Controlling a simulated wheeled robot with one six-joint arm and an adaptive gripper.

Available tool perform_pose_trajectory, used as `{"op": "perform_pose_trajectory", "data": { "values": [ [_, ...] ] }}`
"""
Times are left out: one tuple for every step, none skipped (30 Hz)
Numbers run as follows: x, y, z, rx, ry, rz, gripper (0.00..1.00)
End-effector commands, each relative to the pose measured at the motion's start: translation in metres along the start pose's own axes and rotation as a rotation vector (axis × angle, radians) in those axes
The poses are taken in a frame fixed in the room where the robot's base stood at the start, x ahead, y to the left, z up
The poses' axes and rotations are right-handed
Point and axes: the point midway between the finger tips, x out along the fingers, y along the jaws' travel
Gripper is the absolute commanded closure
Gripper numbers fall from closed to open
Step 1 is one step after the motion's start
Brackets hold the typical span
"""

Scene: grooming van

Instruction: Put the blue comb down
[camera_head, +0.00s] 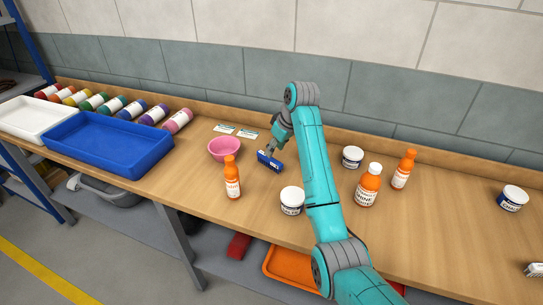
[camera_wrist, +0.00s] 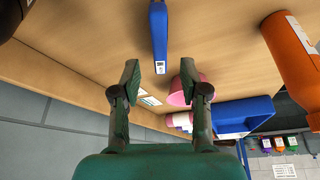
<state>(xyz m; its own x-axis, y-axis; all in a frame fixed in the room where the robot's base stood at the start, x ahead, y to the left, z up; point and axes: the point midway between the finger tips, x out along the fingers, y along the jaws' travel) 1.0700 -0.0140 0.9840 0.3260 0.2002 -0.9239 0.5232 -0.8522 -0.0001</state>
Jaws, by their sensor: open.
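The blue comb (camera_head: 269,162) is on the wooden table, just right of the pink bowl (camera_head: 224,148). It also shows in the wrist view (camera_wrist: 159,35), where its near end with a white label lies between the lines of my two fingers. My gripper (camera_wrist: 159,70) is open, with a gap on each side of the comb. In the head view my gripper (camera_head: 270,148) is right at the comb, and its fingers are partly hidden there.
An orange bottle (camera_head: 232,180) and a white jar (camera_head: 292,200) stand in front. Another jar (camera_head: 352,157) and orange bottles (camera_head: 368,187) stand right of my arm. A blue tray (camera_head: 108,145) is at left. Two small cards (camera_head: 247,134) lie behind the bowl.

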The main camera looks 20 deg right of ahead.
Motion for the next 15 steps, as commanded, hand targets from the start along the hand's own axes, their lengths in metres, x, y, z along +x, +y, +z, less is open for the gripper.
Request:
{"op": "perform_pose_trajectory", "data": {
  "values": [
    [-0.01,0.001,-0.001,0.0,0.003,0.003,0.56],
    [-0.015,0.001,-0.001,0.0,0.002,0.002,0.56],
    [-0.022,0.001,-0.001,0.0,0.003,0.003,0.56],
    [-0.027,0.001,0.0,0.0,0.002,0.003,0.56],
    [-0.031,0.001,0.0,0.0,0.002,0.003,0.56],
    [-0.035,0.001,0.0,0.0,0.002,0.002,0.56],
    [-0.038,0.001,0.0,0.0,0.002,0.002,0.56],
    [-0.041,0.001,0.0,0.0,0.001,0.002,0.56],
    [-0.043,0.001,0.0,0.0,0.001,0.002,0.56],
    [-0.045,0.001,0.0,0.0,0.001,0.002,0.56],
    [-0.046,0.001,0.0,0.0,0.001,0.001,0.56],
    [-0.048,0.001,0.0,0.0,0.001,0.001,0.56],
    [-0.048,0.001,0.0,0.0,0.0,0.001,0.56],
    [-0.049,0.001,0.0,0.0,0.0,0.001,0.56],
    [-0.049,0.001,0.0,0.0,0.0,0.001,0.56]
  ]
}}
